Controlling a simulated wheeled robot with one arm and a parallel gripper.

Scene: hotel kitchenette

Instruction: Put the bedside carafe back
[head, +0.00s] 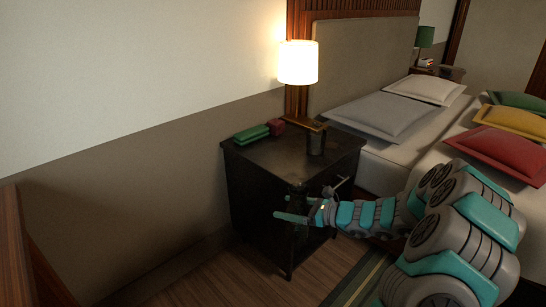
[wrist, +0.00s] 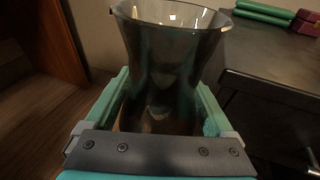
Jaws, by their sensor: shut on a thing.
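A smoky, see-through carafe (wrist: 165,60) with a wide flared mouth and narrower waist is in the wrist view, close to the camera. My gripper (wrist: 163,105) is shut on it, with one teal finger on each side. The carafe looks roughly upright, and its base is hidden behind the gripper's palm. In the head view my gripper (head: 298,208) is in front of the dark nightstand (head: 257,164), lower than its top. There the carafe barely shows against the dark nightstand front.
The front part of the top is clear. The bed (head: 405,150) with several pillows is to the right. A wall is behind.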

